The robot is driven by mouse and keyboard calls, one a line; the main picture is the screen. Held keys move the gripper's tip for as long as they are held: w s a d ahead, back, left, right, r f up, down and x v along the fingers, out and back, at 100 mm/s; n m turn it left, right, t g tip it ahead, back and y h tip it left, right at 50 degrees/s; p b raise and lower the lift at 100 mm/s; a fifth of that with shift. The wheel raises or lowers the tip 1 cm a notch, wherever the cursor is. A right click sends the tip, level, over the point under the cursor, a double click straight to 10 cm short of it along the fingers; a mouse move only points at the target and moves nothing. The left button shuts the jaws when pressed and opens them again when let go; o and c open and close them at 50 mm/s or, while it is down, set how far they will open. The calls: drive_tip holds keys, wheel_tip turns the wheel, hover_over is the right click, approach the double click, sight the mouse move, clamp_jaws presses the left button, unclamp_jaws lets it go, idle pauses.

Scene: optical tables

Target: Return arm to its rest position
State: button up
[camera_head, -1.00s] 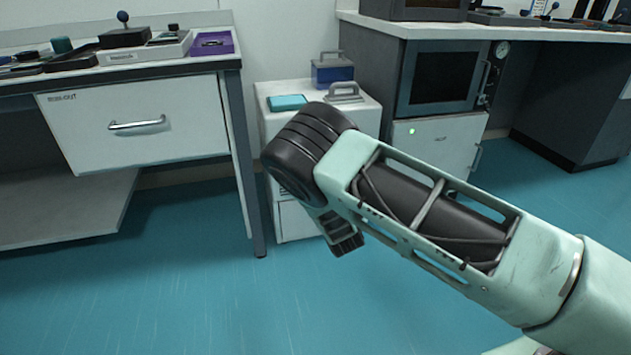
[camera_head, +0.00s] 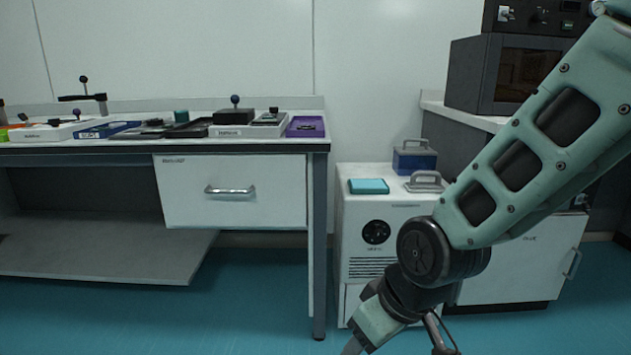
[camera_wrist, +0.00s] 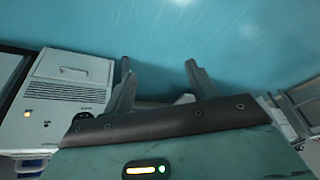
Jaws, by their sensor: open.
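My gripper shows in the wrist view (camera_wrist: 158,82) with its two dark fingers spread apart and nothing between them. Blue floor lies beyond the fingertips. In the head view my arm comes down from the upper right and bends at a dark joint in front of the white cabinet. The gripper end is at the bottom edge of the head view, partly cut off, and its fingers cannot be made out clearly there.
A table (camera_head: 318,170) with a drawer (camera_head: 235,205) stands at left, carrying trays and a purple tray (camera_head: 305,127). The white cabinet (camera_head: 352,215) bears a teal box (camera_head: 368,186) and a blue case (camera_head: 414,160). A dark oven (camera_head: 524,75) stands at right. Floor in front is clear.

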drive_tip(key=s+d+r+g+h, duration=0.1)
drive_tip(key=s+d+r, duration=0.15)
drive_tip(key=s, duration=0.45)
drive_tip(key=s+d+r+g+h, duration=0.2)
drive_tip(key=s+d, duration=0.2)
drive_tip(key=s, duration=0.4)
wheel_tip(320, 180, up, 36)
drive_tip(key=p, duration=3.6)
drive_tip(key=shift+a, duration=0.2)
